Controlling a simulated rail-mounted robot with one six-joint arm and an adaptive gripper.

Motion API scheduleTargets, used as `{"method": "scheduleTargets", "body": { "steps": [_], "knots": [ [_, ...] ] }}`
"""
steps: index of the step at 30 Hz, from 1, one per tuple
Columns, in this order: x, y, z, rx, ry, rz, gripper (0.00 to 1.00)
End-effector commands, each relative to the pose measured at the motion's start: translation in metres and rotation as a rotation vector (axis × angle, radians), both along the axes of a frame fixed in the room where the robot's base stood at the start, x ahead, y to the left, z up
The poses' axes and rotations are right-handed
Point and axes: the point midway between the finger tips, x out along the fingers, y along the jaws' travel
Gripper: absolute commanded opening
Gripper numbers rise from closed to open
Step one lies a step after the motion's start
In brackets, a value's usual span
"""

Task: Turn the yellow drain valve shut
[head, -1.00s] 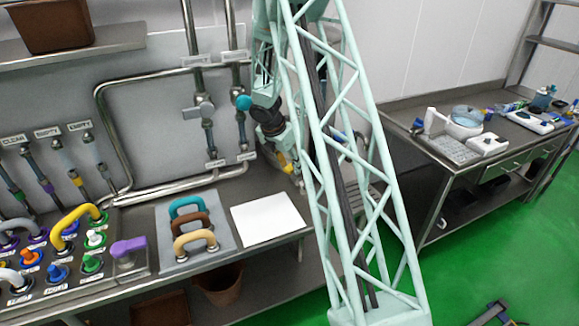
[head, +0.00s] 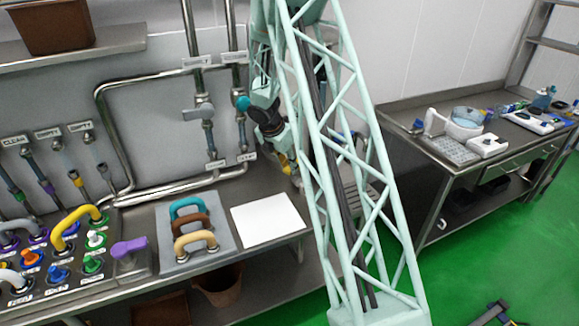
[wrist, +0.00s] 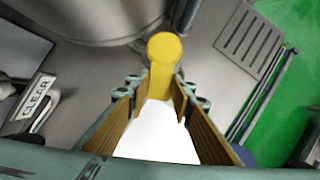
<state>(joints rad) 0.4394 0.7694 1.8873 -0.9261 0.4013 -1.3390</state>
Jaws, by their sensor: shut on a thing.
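The yellow drain valve handle (wrist: 165,48) shows in the wrist view as a round-ended yellow lever. Its near part lies between the fingertips of my gripper (wrist: 160,90), which is shut on it. In the head view a small yellow part (head: 285,163) shows at the end of my wrist, low beside the pipes. My fingers there are mostly hidden behind my lattice arm. The valve's body and its exact angle cannot be made out.
A metal vessel (wrist: 85,22) and a slotted drain plate (wrist: 248,38) lie close to the handle. A labelled fitting (wrist: 38,100) is at left. In the head view, a white sheet (head: 268,219) and a grey mat with coloured handles (head: 215,258) lie on the bench.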

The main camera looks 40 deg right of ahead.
Motion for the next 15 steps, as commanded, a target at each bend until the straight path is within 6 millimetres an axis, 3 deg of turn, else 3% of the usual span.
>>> {"method": "scheduleTargets", "body": {
  "steps": [15],
  "knots": [
    [0.022, 0.0, 0.001, 0.0, 0.0, -0.315, 0.03]
  ]
}}
